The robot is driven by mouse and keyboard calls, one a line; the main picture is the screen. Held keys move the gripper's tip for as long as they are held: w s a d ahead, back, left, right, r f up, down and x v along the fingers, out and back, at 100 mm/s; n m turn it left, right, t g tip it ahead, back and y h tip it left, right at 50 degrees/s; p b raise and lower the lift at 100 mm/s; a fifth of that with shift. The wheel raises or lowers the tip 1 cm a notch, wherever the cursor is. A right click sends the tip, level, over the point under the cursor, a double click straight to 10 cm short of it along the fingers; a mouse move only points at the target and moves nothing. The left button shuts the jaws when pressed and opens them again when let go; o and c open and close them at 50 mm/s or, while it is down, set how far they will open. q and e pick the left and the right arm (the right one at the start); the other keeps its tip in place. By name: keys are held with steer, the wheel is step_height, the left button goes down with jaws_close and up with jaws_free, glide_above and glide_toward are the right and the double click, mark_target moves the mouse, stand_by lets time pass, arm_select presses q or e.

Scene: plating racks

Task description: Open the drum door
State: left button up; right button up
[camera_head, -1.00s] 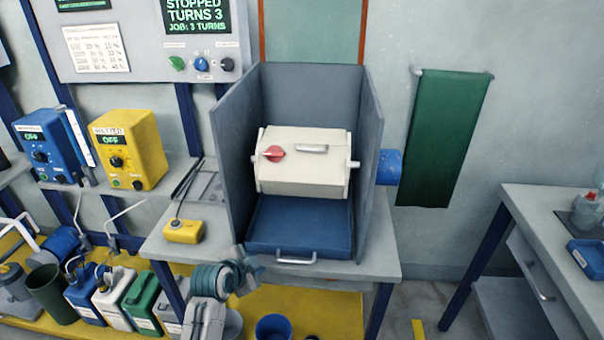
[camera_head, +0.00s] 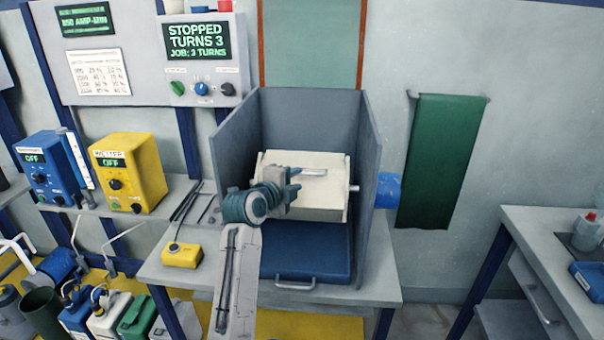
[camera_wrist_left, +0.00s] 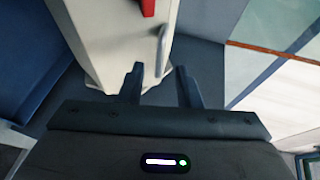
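The cream drum (camera_head: 318,206) sits inside the grey open-front enclosure, with a metal bar handle (camera_head: 313,172) on its upper face. The handle also shows in the left wrist view (camera_wrist_left: 162,46). My left gripper (camera_head: 297,183) is in front of the drum, close to the handle. In the left wrist view, its two fingers (camera_wrist_left: 159,78) are spread apart and empty, with the handle just beyond their tips. The red knob (camera_wrist_left: 147,7) shows at the top of the wrist view; my arm hides it in the head view. My right gripper is not in view.
Grey enclosure walls (camera_head: 233,150) flank the drum on both sides. A blue tray (camera_head: 335,250) with a handle lies below it. A yellow pendant box (camera_head: 182,255) rests on the bench at left. The panel screen (camera_head: 196,41) reads STOPPED, TURNS 3.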

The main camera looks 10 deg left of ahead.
mark_target(305, 174)
arm_select(q)
steer(key=shift+p+x, duration=0.35)
steer(key=shift+x, duration=1.8)
jaws_close()
